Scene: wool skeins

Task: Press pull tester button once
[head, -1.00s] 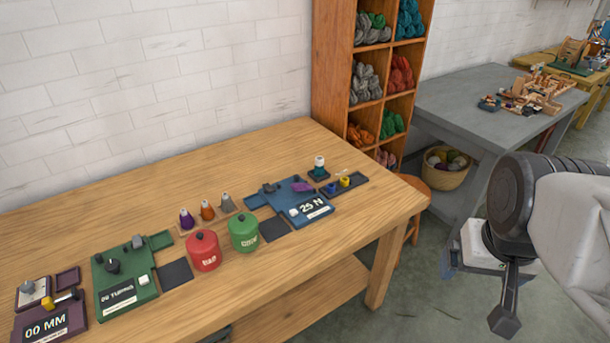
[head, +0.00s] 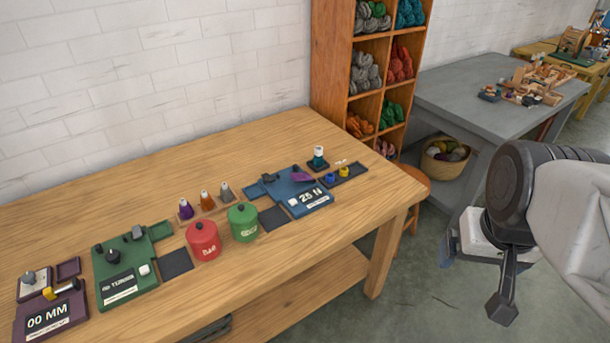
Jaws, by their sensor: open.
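The pull tester (head: 297,181) is a blue device on the right part of the wooden bench. Its display reads 25 N, and a small purple piece lies on top of it. A small white button (head: 293,202) sits at the left of its display. My gripper (head: 502,308) hangs at the right side of the head view, over the floor and well clear of the bench. It is seen edge-on, and nothing shows in it.
A green device (head: 122,270) and a purple device (head: 50,314) stand at the left of the bench. A red pot (head: 203,241) and a green pot (head: 242,223) stand between the devices. A shelf of skeins (head: 330,60) rises behind the bench's right end.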

